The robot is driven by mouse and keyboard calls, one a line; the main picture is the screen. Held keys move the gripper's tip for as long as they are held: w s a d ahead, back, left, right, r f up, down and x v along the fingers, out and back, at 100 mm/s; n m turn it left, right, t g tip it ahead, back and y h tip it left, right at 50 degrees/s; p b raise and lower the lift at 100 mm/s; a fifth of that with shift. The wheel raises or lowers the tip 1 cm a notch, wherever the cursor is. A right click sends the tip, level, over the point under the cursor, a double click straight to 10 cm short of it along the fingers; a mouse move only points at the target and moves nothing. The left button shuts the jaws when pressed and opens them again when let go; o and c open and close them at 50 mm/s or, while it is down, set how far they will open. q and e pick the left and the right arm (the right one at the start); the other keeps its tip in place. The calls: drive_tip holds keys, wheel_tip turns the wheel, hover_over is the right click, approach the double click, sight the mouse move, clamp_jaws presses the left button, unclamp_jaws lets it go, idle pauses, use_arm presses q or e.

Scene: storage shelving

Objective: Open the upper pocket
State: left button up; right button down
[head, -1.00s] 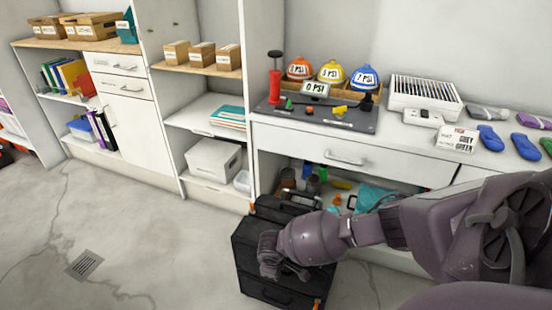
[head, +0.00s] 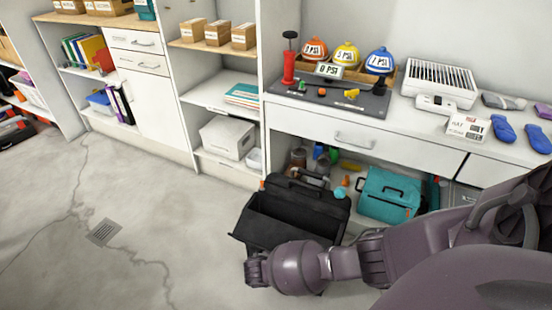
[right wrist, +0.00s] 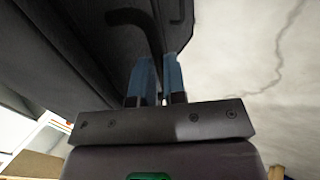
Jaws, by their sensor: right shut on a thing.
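A black case (head: 322,203) stands on the floor in front of the counter in the head view. Its upper pocket (head: 285,218) is tilted outward at the front, and a dark hollow shows behind its front panel. My right gripper (head: 256,270) is low in front of the case, its fingers mostly hidden by the wrist. In the right wrist view, its blue fingers (right wrist: 157,70) are closed around a dark, bent handle (right wrist: 140,20) on the black panel. My left gripper is not in view.
A teal toolbox (head: 388,194) and small items sit under the counter, right of the case. A white drawer (head: 340,139) is above. Shelves stand to the left. The floor (head: 150,220) at left is clear, apart from a flush drain grate (head: 103,232).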

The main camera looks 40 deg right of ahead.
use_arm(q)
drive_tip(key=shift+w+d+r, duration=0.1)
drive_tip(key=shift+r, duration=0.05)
use_arm(e)
drive_tip(key=shift+s+a+f, duration=0.3)
drive_tip(key=shift+a+f, duration=0.2)
drive_tip(key=shift+f, duration=0.1)
drive_tip(key=shift+s+a+f, duration=0.25)
drive_tip(key=shift+a+f, duration=0.2)
drive_tip(key=shift+f, duration=0.1)
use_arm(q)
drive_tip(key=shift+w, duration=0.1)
use_arm(e)
drive_tip(key=c, duration=1.2)
unclamp_jaws()
drive_tip(key=shift+o, duration=0.2)
drive_tip(key=shift+w+r, duration=0.1)
drive_tip(key=shift+r, duration=0.05)
